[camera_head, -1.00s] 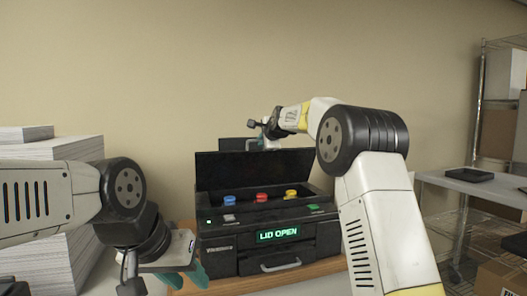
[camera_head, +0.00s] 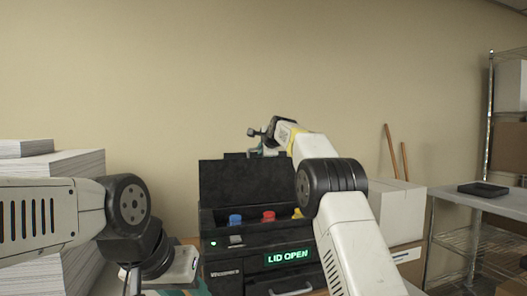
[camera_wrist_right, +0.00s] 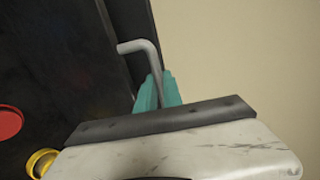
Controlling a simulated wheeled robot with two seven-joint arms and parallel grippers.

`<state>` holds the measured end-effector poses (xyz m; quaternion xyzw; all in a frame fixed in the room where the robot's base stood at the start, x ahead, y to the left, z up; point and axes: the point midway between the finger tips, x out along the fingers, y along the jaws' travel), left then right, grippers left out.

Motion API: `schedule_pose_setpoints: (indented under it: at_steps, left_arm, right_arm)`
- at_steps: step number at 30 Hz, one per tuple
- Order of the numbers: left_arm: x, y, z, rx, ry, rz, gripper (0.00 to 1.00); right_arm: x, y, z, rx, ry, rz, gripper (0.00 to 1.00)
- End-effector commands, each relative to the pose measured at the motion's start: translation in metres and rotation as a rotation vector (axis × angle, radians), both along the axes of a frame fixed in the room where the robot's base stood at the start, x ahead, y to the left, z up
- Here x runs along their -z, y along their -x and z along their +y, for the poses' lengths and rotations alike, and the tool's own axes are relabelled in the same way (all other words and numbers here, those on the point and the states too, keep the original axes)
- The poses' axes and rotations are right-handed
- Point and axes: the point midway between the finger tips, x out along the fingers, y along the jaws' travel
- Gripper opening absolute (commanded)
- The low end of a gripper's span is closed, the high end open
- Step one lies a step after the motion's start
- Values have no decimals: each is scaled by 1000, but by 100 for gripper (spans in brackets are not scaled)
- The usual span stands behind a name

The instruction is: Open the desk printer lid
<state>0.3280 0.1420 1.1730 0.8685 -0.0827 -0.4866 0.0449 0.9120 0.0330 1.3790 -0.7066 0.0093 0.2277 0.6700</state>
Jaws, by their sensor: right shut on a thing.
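The black desk printer (camera_head: 222,258) stands in the middle of the head view. Its lid (camera_head: 238,183) is raised and stands steeply at the back. The green display (camera_head: 289,257) reads "LID OPEN". My right gripper (camera_head: 262,151) is behind the lid's top edge, partly hidden. In the right wrist view its teal fingers (camera_wrist_right: 158,92) are shut on a grey bent handle (camera_wrist_right: 142,47) beside the dark lid (camera_wrist_right: 75,60). My left gripper (camera_head: 182,288) is low at the left, apart from the printer and cut off by the picture edge; its opening is unclear.
Blue (camera_head: 235,220) and red (camera_head: 268,216) round parts show inside the printer; a yellow one (camera_head: 298,213) is partly hidden by my right arm. Paper stacks (camera_head: 75,165) stand at the left. A white box (camera_head: 398,207) and a side table with a black tray (camera_head: 483,189) are at the right.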

Motion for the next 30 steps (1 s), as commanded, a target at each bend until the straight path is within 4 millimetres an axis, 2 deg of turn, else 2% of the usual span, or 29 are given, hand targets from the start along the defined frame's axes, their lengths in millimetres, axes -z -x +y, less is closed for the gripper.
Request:
schedule_pose_setpoints:
  at_steps: [9, 10, 13, 23, 30]
  left_arm:
    - [0, 0, 0, 0, 0, 0, 36]
    - [0, 0, 0, 0, 0, 0, 36]
    - [0, 0, 0, 0, 0, 0, 36]
    - [0, 0, 0, 0, 0, 0, 36]
    - [0, 0, 0, 0, 0, 0, 36]
  right_arm:
    - [-1, 0, -1, 0, 1, -3, 0]
    - [-1, 0, -1, 0, 1, -3, 15]
    - [-1, 0, -1, 1, 1, -1, 32]
    - [-1, 1, -1, 0, 0, 0, 32]
    - [-9, 18, -6, 0, -1, -1, 32]
